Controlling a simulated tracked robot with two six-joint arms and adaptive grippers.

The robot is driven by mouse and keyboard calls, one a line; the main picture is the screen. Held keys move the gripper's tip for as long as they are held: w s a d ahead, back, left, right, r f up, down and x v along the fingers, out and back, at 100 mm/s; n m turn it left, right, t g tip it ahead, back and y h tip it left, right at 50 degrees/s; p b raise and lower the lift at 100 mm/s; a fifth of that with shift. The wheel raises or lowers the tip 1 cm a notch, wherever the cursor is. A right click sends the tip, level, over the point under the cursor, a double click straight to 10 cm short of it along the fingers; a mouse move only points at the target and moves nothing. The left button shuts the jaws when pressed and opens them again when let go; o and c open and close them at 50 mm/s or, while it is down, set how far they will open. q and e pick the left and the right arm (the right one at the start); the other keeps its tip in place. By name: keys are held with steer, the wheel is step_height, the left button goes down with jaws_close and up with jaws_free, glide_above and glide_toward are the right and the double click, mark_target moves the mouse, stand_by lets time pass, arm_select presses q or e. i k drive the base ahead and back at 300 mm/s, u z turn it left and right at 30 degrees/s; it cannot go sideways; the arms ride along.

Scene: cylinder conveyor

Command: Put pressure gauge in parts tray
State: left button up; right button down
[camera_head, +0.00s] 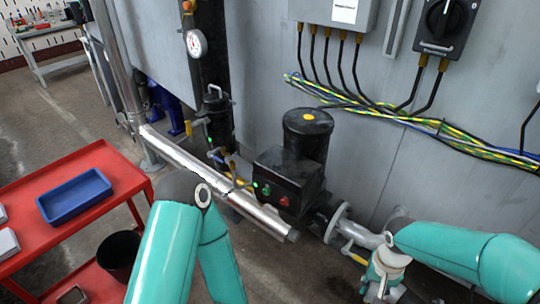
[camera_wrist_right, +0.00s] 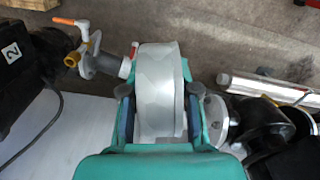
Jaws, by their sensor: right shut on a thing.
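My right gripper (camera_head: 385,278) is at the lower right of the head view, in front of the pipe flange. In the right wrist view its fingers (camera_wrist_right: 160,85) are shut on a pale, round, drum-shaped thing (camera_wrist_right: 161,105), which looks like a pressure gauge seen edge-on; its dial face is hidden. Another round gauge with a white dial (camera_head: 196,43) is mounted near the dark column at the back. The blue tray (camera_head: 98,183), which looks empty, lies on the red cart at the left. My left arm shows in front, but its gripper is out of view.
The red cart (camera_head: 130,172) is far left of the right gripper. Between them stand a silver pipe (camera_head: 215,180) and a black pump unit (camera_head: 290,180). A black bin (camera_head: 118,252) is by the cart. Cables (camera_head: 440,130) run along the wall.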

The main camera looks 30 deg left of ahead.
mark_target(78, 199)
steer(key=u, duration=0.55)
steer(key=k, duration=0.15)
steer(key=u, duration=0.35)
steer(key=i, duration=0.75)
steer(key=u, duration=1.95)
steer(key=k, duration=0.6)
steer(key=u, duration=0.2)
steer(key=i, duration=0.55)
steer(key=u, duration=0.05)
